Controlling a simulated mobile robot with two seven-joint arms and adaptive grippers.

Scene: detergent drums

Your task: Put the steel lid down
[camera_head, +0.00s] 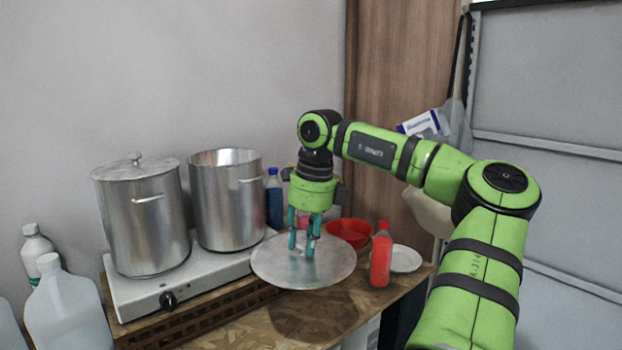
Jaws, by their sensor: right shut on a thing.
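The steel lid (280,270) is a round flat metal disc in the middle of the head view. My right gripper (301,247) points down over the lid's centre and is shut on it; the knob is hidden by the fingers. The lid looks about level, and a dark shadow lies on the table below its front edge, so it appears to be held above the table. The pot (226,205) at the right of the hot plate is open with no lid on it. My left gripper is not in view.
A lidded pot (145,225) stands beside it on the white hot plate (205,280). A red bottle (381,258), red bowl (349,231), white plate (406,259) and blue bottle (274,200) surround the lid. White jugs (66,310) stand at left. The wooden table (310,318) is bare in front.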

